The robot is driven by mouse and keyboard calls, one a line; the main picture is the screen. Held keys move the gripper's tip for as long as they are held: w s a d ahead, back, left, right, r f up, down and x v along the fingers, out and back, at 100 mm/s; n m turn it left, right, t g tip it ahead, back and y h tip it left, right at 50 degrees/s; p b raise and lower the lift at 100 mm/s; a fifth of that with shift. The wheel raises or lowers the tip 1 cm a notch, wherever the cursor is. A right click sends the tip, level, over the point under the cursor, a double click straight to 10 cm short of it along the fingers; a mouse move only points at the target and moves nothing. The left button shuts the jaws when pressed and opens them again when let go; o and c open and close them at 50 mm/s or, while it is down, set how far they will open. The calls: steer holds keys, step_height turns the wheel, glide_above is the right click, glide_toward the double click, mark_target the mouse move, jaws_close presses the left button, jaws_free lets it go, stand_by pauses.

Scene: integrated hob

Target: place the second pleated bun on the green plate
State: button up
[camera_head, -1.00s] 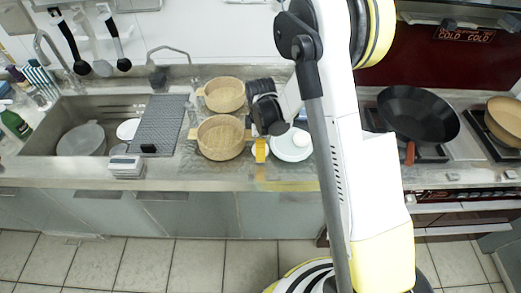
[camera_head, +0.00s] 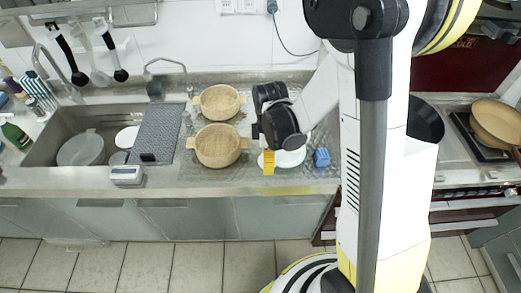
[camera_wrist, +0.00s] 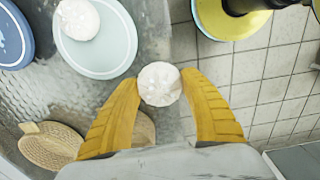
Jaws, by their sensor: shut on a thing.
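My gripper (camera_wrist: 160,90) is shut on a white pleated bun (camera_wrist: 160,83), held between its two yellow fingertips. Another white pleated bun (camera_wrist: 78,18) sits on that plate, near the picture's upper edge. In the head view, my gripper (camera_head: 268,162) is by the counter's front part and partly covers the plate (camera_head: 292,160). The held bun cannot be made out there.
Two wooden steamer baskets (camera_head: 218,146) (camera_head: 219,101) stand left of my gripper. A small blue object (camera_head: 321,157) is to the right.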

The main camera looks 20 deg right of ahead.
steer(key=shift+s+d+r, duration=0.1)
steer(key=shift+s+r, duration=0.55)
steer(key=shift+s, duration=0.35)
steer(key=w+r+m, duration=0.1)
steer(key=m, duration=0.2)
steer(key=w+r+m, duration=0.1)
steer(key=m, duration=0.2)
steer(key=w+r+m, duration=0.1)
steer(key=m, duration=0.2)
steer(key=shift+w+a+m, duration=0.2)
steer(key=shift+a+m, duration=0.15)
steer(key=shift+m, duration=0.05)
steer(key=m, duration=0.1)
steer(key=w+r+m, duration=0.1)
steer(key=m, duration=0.2)
steer(key=shift+w+a+r+m, duration=0.15)
steer(key=shift+r+m, duration=0.1)
steer(key=shift+m, duration=0.05)
